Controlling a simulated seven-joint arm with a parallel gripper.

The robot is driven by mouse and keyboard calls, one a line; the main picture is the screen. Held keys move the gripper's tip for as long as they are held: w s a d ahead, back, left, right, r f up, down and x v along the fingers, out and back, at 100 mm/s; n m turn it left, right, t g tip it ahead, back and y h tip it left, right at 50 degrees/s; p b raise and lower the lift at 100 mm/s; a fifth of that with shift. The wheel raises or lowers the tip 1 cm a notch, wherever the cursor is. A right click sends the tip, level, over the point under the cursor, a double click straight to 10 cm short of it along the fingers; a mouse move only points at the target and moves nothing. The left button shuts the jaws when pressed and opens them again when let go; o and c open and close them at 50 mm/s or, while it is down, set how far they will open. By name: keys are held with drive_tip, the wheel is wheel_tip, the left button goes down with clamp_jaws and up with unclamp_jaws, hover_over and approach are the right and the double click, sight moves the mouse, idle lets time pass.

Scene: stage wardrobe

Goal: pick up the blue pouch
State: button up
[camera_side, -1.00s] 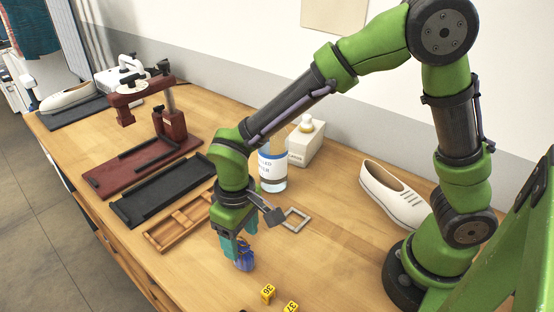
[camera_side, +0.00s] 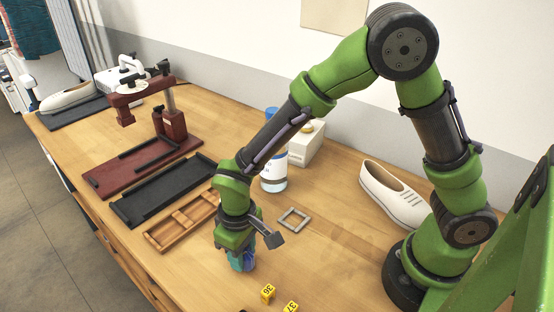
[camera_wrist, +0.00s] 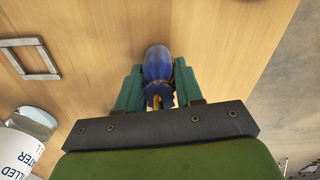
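The blue pouch (camera_wrist: 157,66) is a small rounded bag with a gathered neck and a yellowish tie. In the wrist view it lies between the two teal fingers of my gripper (camera_wrist: 158,86), one on each side. The fingers stand apart, and I cannot tell whether they touch the cloth. In the side view my gripper (camera_side: 241,262) is low at the tabletop, and its fingers hide most of the pouch (camera_side: 248,262).
A wooden divided tray (camera_side: 160,239), a black tray (camera_side: 135,212) and a dark red stand (camera_side: 172,124) are to the left. Yellow number markers (camera_side: 268,292) stand in front.

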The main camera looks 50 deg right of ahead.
drive_tip(key=c, duration=0.4)
drive_tip(key=shift+r, duration=0.1)
